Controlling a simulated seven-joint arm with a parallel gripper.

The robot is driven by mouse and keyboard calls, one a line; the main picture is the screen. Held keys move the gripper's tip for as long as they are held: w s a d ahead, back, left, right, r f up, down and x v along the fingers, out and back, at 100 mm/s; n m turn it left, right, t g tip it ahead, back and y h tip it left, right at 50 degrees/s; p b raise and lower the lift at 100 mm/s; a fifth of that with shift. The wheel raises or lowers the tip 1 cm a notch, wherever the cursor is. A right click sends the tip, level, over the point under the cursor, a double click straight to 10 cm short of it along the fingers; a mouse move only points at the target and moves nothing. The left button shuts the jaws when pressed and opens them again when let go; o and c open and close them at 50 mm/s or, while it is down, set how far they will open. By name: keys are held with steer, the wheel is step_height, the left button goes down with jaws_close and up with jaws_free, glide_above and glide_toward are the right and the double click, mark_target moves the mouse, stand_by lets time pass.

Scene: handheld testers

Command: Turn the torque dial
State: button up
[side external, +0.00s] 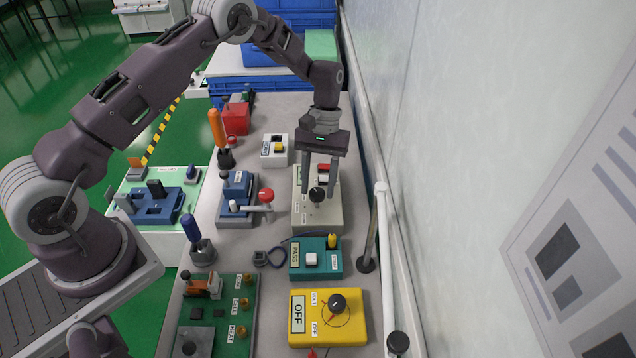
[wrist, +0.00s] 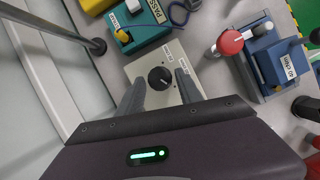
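A round black dial (side external: 317,194) with a pale pointer mark sits on top of a beige box (side external: 322,216). The dial also shows in the wrist view (wrist: 160,78), with small labels beside it too blurred to read. My gripper (side external: 319,190) is open and points down over the box, one finger on each side of the dial. In the wrist view my gripper (wrist: 161,84) shows a gap between each finger and the dial. I cannot tell how far the fingertips reach down beside it.
A blue tester (wrist: 281,62) with a red-knobbed lever (wrist: 230,42) stands beside the beige box. A teal PASS box (side external: 316,262) and a yellow box (side external: 357,325) with a black knob lie nearer the camera. A metal post (side external: 369,240) and the wall stand to the right.

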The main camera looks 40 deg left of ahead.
steer(key=shift+o, duration=0.6)
steer(key=v, duration=0.7)
step_height(320, 180, up, 14)
steer(key=m+t, duration=0.1)
steer(key=t, duration=0.1)
glide_above(311, 191)
steer(key=s+r+m+t+y, duration=0.1)
steer(key=s+r+m+t, duration=0.15)
steer(key=s+r, duration=0.6)
steer(key=s+m+t+y, duration=0.1)
steer(key=s+t, duration=0.4)
steer(key=s, duration=1.3)
steer(key=shift+r+m, duration=0.25)
steer(key=shift+m, duration=0.5)
